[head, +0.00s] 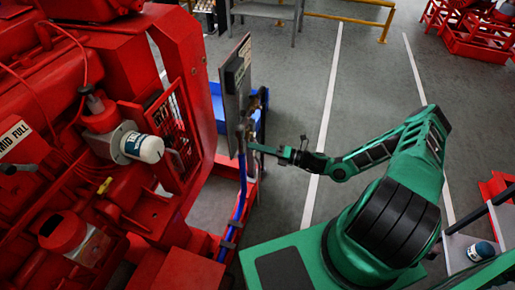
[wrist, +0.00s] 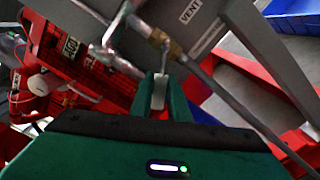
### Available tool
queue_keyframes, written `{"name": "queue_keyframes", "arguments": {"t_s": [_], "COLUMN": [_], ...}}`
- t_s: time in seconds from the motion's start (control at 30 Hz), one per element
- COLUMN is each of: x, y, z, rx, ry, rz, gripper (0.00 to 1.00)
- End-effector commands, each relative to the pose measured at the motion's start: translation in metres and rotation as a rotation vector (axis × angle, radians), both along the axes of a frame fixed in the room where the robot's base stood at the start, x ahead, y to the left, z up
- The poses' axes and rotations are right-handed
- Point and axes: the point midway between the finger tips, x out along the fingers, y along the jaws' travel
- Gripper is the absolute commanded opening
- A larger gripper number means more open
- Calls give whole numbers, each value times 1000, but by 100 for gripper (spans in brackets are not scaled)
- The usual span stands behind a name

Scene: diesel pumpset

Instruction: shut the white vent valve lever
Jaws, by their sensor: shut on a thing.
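My gripper (wrist: 160,88) points up at the pipework in the wrist view, its two green fingers closed around a white lever (wrist: 159,92). The lever hangs below a brass-coloured valve body (wrist: 158,40) on a thin grey pipe. A plate marked VENT (wrist: 190,12) is fixed on the grey panel close by. In the head view my gripper (head: 262,149) reaches left to the pipework beside the upright grey panel (head: 232,90). The lever is too small and covered to make out there.
The red diesel engine (head: 80,130) fills the left of the head view. Grey pipe (wrist: 240,105) runs diagonally past my fingers on the right. A blue tray (head: 220,105) lies behind the panel. The grey floor (head: 290,200) between panel and my base is clear.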

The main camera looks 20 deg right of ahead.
Motion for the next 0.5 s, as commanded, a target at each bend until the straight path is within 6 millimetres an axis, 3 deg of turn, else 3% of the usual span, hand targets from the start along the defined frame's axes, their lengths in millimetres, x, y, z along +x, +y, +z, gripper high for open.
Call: {"name": "queue_keyframes", "arguments": {"t_s": [0.5], "x": [-3], "y": [1], "z": [17], "rx": [217], "ry": [301], "rz": [-6], "gripper": [0]}}
